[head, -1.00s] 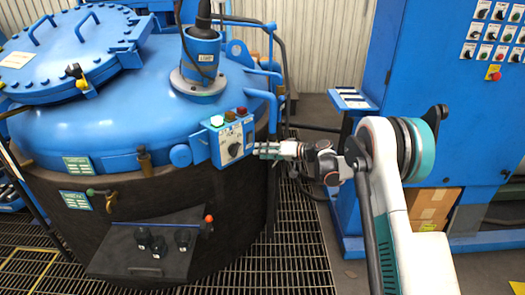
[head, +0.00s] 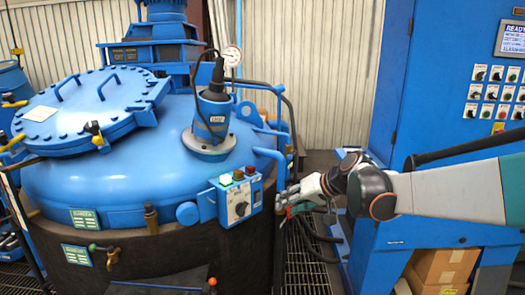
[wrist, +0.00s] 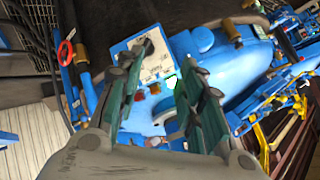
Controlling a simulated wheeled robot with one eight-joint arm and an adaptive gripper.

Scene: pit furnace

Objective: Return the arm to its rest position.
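My arm reaches in from the right edge of the head view. My gripper (head: 281,203) is close to the right side of the small grey-blue control box (head: 238,199) on the furnace (head: 110,170). In the wrist view my gripper (wrist: 187,42) has its two green-grey fingers spread apart with nothing held between them. The control box (wrist: 143,62) shows behind the left finger, partly hidden. Whether a finger touches the box cannot be told.
A blue control cabinet (head: 450,50) stands at the right, with cardboard boxes (head: 444,265) below it. Pipes and a cable (head: 292,130) run beside the furnace close to my gripper. Floor grating (head: 305,270) shows below.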

